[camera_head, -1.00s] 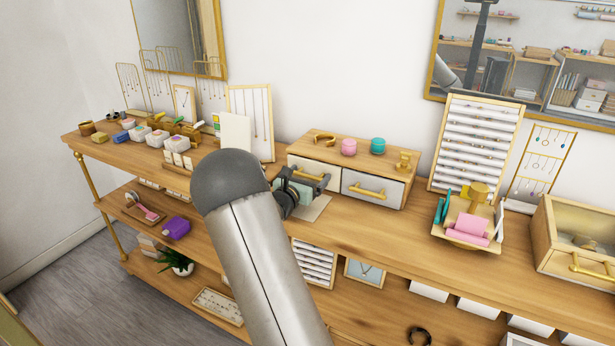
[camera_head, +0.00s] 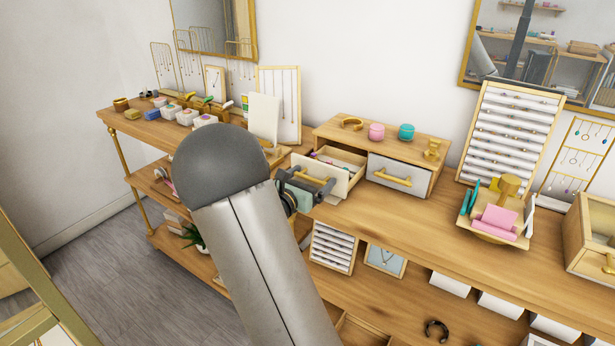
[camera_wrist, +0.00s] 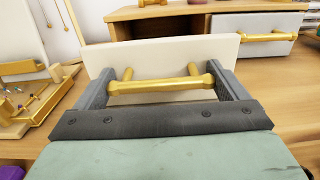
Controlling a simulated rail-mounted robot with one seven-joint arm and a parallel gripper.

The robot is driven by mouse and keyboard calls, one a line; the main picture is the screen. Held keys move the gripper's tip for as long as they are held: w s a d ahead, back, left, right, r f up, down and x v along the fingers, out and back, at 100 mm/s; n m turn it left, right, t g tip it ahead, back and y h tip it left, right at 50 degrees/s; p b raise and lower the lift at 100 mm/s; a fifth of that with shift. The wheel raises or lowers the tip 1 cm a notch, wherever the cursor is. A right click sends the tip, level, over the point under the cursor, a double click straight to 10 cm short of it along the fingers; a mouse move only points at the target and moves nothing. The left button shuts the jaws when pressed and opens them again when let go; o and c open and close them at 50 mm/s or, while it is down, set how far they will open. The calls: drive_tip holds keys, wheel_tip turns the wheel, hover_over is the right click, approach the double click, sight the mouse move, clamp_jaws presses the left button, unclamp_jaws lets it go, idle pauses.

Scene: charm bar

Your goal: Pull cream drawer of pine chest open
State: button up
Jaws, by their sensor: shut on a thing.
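The pine chest (camera_head: 343,131) stands on the wooden counter near the wall. Its left drawer, the cream drawer (camera_head: 327,175), is pulled out, and small coloured items show inside. Its front also shows in the wrist view (camera_wrist: 168,56). My gripper (camera_head: 314,183) is at the drawer front, with its fingers at the ends of the gold handle (camera_wrist: 162,86). In the wrist view my gripper (camera_wrist: 165,92) is shut on this handle. The right drawer, with a grey front (camera_head: 398,175), is closed. My arm hides part of the counter to the left.
A pink jar (camera_head: 376,132), a teal jar (camera_head: 406,132) and gold pieces sit on the chest top. A white panel (camera_head: 264,117) and necklace stand are to the left. A pink-pad tray (camera_head: 494,219) is to the right. Bare counter lies between the chest and the tray.

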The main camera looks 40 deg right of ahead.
drive_tip(key=o, duration=1.1)
drive_tip(key=shift+c, duration=0.2)
drive_tip(key=b+v, duration=0.1)
drive_tip(key=v, duration=1.6)
drive_tip(key=shift+a+b, duration=0.15)
drive_tip(key=shift+b, duration=0.25)
